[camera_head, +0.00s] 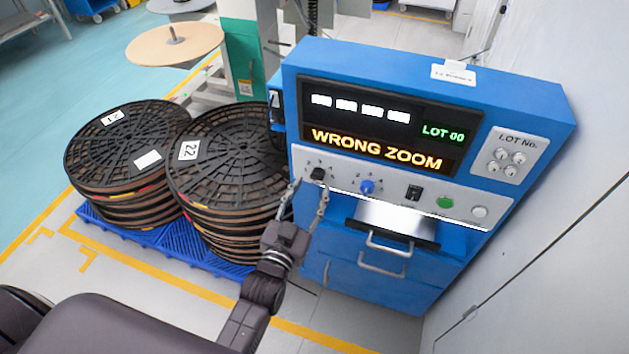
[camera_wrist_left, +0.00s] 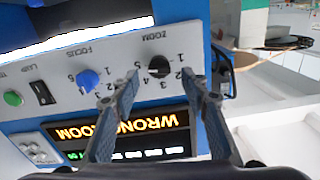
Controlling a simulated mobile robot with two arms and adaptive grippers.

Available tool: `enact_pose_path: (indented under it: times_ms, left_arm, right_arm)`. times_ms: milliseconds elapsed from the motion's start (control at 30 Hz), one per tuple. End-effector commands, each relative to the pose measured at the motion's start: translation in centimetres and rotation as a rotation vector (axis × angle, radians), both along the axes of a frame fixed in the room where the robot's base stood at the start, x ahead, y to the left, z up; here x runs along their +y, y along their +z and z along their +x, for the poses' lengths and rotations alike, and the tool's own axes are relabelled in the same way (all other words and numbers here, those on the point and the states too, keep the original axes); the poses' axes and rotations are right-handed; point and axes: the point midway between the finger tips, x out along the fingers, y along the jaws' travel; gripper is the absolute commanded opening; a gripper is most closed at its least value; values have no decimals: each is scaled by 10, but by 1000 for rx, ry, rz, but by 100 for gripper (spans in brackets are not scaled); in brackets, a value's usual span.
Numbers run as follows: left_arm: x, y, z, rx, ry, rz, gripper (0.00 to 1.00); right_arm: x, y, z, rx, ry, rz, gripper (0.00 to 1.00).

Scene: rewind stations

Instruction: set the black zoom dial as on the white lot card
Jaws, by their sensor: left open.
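The black zoom dial (camera_head: 318,174) is at the left end of the white control strip on the blue console. In the left wrist view, which shows the panel upside down, the zoom dial (camera_wrist_left: 159,65) has a ring of numbers and the word ZOOM beside it. I cannot tell its pointer setting. My left gripper (camera_head: 311,188) is open in front of it; its fingertips (camera_wrist_left: 162,77) frame the dial without visibly gripping it. The white lot card (camera_head: 453,73) stands on the console's top edge; its small writing is unreadable here. My right gripper is not in view.
The screen (camera_head: 385,130) reads WRONG ZOOM and LOT 00. A blue focus dial (camera_head: 367,187), a black lamp switch (camera_head: 414,192) and a green button (camera_head: 445,202) sit right of the zoom dial. Stacked reels (camera_head: 225,150) stand left on a blue pallet (camera_head: 180,238).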

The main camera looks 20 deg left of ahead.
Motion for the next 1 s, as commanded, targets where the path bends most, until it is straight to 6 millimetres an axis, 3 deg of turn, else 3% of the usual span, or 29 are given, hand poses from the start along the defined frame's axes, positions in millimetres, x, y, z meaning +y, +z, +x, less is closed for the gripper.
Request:
enact_pose_path:
  times_ms: [233,633,1000]
  left_arm:
    - [-1,1,31,0,0,-1,41]
    - [-1,-1,38,2,0,-1,41]
    - [-1,-1,38,2,0,-1,2]
  right_arm:
    - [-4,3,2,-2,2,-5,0]
    - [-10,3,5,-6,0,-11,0]
    - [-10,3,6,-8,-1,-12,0]
